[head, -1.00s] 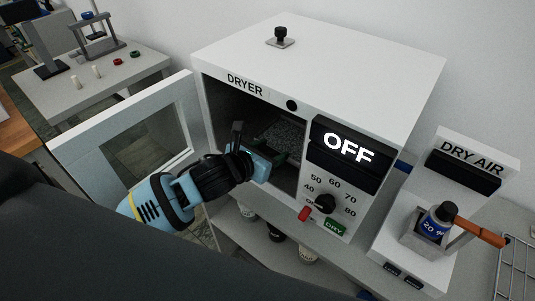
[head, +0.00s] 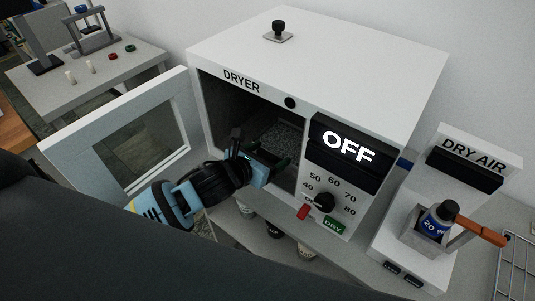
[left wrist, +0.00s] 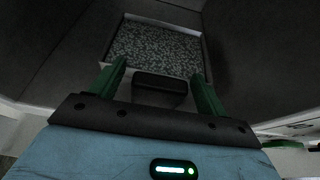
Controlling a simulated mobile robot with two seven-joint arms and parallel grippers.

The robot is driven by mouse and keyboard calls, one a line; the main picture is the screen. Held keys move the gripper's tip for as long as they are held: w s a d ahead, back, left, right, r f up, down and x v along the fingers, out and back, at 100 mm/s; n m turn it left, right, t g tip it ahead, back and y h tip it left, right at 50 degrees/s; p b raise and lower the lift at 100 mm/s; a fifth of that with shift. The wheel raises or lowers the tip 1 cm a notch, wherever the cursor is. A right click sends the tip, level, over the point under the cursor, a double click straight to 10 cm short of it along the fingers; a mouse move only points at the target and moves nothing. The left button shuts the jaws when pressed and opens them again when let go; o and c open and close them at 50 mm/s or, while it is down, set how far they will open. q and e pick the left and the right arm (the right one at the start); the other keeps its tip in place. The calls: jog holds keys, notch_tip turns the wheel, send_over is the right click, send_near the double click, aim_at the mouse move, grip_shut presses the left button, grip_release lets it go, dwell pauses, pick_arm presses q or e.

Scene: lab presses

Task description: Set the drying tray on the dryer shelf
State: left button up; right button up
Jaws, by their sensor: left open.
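The drying tray (head: 282,141), filled with grey granules, is inside the open dryer (head: 330,60). It also shows in the left wrist view (left wrist: 152,47), flat on the dryer floor or shelf as far as I can tell. Its dark handle (left wrist: 160,90) points out toward my left gripper (left wrist: 158,72). The green fingers are spread on either side of the handle, with gaps between. In the head view my left gripper (head: 262,163) is at the dryer opening and partly hides the tray's front. My right gripper is not in view.
The white dryer door (head: 125,135) stands swung open at the left. The dryer panel reads OFF, above a dial (head: 324,201) and a red switch (head: 303,212). A dry air unit (head: 465,160) holding a blue-labelled bottle (head: 440,217) stands at the right.

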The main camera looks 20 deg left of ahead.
pick_arm(q)
jog(key=shift+r, duration=0.2)
jog(key=v, duration=1.2)
jog(key=s+f+n+g, duration=0.2)
jog(key=s+f+n, duration=0.2)
jog(key=f+n, duration=1.35)
jog(key=s+a+f+n+y, duration=0.1)
jog(key=s+f+n, duration=0.4)
jog(key=n, duration=0.5)
jog(key=s+a+f+n+g+y, duration=0.1)
jog(key=s+f+n, duration=0.4)
jog(key=n, duration=0.5)
jog(key=s, duration=0.2)
jog(key=shift+s+y, duration=0.25)
jog(key=shift+y, duration=0.15)
